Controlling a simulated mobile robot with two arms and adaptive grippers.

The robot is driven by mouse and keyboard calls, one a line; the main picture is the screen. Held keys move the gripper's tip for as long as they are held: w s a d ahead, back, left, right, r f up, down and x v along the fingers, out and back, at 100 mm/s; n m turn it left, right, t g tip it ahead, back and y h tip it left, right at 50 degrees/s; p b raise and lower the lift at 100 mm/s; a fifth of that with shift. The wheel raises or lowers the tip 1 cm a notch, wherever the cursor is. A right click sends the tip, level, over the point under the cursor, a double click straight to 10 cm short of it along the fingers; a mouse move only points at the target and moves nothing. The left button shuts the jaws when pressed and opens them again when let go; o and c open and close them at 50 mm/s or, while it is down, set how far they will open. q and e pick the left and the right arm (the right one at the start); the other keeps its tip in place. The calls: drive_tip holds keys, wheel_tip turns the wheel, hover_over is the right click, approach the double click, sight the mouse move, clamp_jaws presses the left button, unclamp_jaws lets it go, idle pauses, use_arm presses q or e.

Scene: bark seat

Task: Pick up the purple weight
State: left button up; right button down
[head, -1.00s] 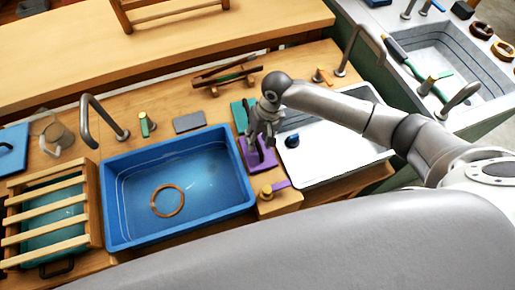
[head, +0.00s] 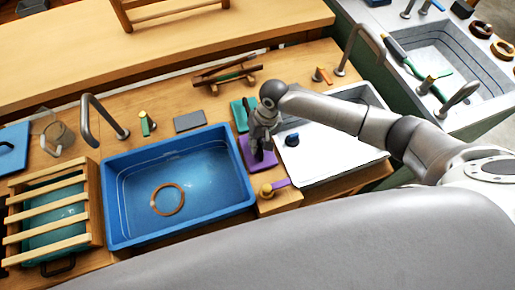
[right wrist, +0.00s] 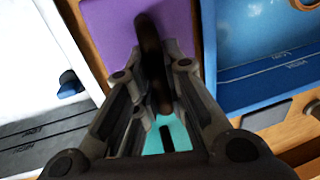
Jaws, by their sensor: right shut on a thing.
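The purple weight (head: 262,166) is a flat purple slab with a dark upright handle, lying between the blue basin and the white sink. It also shows at the top of the right wrist view (right wrist: 110,28). My right gripper (head: 259,150) is directly above it, pointing down. In the right wrist view, my right gripper (right wrist: 153,75) has its fingers shut on the dark handle, one finger on each side. The fingers hide part of the handle. I cannot tell any gap between the slab and the counter. My left gripper is not in view.
A teal block (head: 237,112) sits just behind the weight. The blue basin (head: 180,235) with a brown ring is to the left. The white sink (head: 325,160) is to the right.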

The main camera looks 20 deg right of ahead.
drive_tip(key=shift+w+r, duration=0.1)
drive_tip(key=shift+r, duration=0.1)
drive_tip(key=shift+r, duration=0.25)
wheel_tip(320, 180, up, 2)
drive_tip(key=shift+r, duration=0.1)
drive_tip(key=s+a+r+b, duration=0.1)
drive_tip(key=s+a+r, duration=0.2)
drive_tip(key=s+r, duration=0.7)
drive_tip(key=s, duration=0.3)
drive_tip(key=shift+s+a, duration=0.3)
drive_tip(key=shift+a, duration=0.05)
idle(0.4)
